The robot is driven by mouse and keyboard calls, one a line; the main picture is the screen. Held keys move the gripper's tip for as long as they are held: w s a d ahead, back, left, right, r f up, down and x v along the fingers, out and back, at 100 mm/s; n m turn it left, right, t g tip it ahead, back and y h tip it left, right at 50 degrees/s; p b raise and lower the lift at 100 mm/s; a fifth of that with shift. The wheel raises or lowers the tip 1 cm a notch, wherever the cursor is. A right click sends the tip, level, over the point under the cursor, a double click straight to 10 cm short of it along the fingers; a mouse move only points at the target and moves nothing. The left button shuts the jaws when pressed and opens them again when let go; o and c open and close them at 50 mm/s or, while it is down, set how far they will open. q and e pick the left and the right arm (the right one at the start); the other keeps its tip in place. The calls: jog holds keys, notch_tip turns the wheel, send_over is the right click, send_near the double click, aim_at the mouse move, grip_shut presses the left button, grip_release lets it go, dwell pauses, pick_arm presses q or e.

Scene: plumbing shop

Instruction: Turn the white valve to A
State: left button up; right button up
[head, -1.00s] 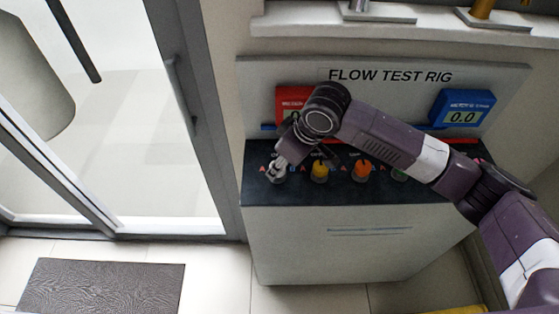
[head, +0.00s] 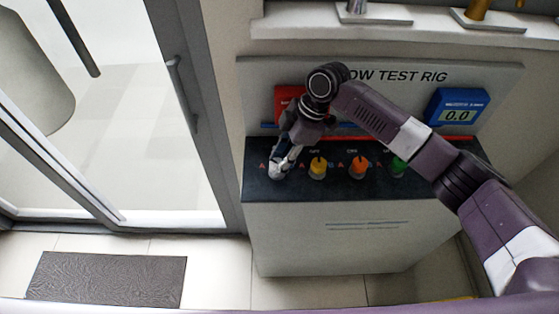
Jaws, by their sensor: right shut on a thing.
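The white valve (head: 276,173) is the leftmost knob on the dark top of the flow test rig. A red letter A shows just left of it. My right gripper (head: 281,163) reaches down over the valve from behind and is shut on it. The fingers hide much of the valve, so I cannot tell which way it points. My left gripper is not in the head view.
A yellow valve (head: 318,168), an orange valve (head: 359,168) and a green valve (head: 398,166) stand in a row to the right. A red gauge (head: 287,99), partly hidden, and a blue gauge (head: 456,108) reading 0.0 are behind. A glass door is at left.

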jog(key=shift+w+n, duration=0.1)
jog(key=shift+n, duration=0.5)
jog(key=o, duration=1.2)
jog(key=shift+c, duration=0.2)
jog(key=v, duration=1.2)
jog(key=shift+w, duration=0.2)
jog(key=shift+s, duration=0.1)
